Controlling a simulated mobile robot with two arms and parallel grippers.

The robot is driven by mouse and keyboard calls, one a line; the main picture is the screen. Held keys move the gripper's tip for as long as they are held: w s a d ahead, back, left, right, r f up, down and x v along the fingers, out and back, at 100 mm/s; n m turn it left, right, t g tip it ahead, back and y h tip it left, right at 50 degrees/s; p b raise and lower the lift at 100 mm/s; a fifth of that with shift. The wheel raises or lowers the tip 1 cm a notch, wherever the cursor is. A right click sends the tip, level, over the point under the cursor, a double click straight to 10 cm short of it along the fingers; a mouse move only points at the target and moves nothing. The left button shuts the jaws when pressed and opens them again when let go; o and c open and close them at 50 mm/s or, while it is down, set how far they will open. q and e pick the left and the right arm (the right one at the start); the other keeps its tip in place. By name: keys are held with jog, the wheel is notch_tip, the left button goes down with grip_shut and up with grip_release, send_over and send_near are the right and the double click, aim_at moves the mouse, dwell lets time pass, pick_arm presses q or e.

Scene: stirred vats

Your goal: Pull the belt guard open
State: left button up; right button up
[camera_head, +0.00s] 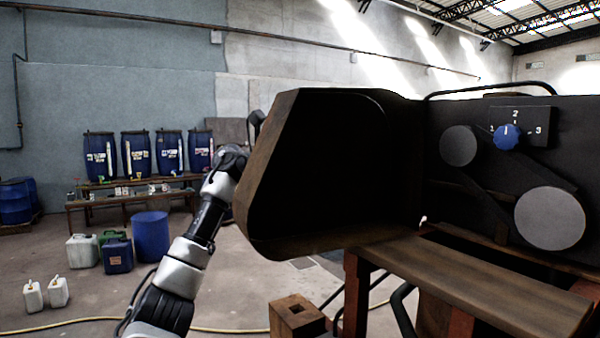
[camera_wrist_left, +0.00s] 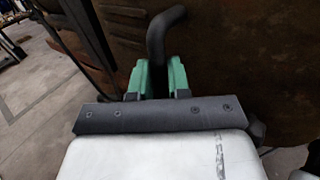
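The belt guard (camera_head: 340,175), a dark rusty box-like cover, stands swung out to the left of the black machine, its hollow inside facing my head camera. The pulleys (camera_head: 550,218) and belt beside it are uncovered. A bent black handle (camera_head: 257,120) shows at the guard's far left edge. In the left wrist view the handle (camera_wrist_left: 160,38) runs down between the green fingers of my left gripper (camera_wrist_left: 159,76), which is closed around it. The guard's rusty outer face (camera_wrist_left: 240,60) fills the right behind it. In the head view the guard hides my left fingers. My right gripper is not seen.
A blue selector knob (camera_head: 507,137) is on the machine's panel. A wooden beam (camera_head: 480,285) runs below the pulleys. A brown block (camera_head: 297,316) stands below the guard. Blue barrels, a bench (camera_head: 130,199) and canisters are at the far left, with open floor before them.

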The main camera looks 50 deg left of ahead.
pick_arm(q)
jog(key=shift+o, duration=1.1)
jog(key=shift+w+d, duration=0.15)
jog(key=shift+w, duration=0.05)
jog(key=shift+o, duration=0.9)
jog(key=shift+w+d, duration=0.25)
jog(key=shift+w, duration=0.1)
jog(key=shift+s+a, duration=0.15)
jog(key=shift+s, duration=0.05)
jog(key=v, duration=1)
jog(key=shift+a, duration=0.25)
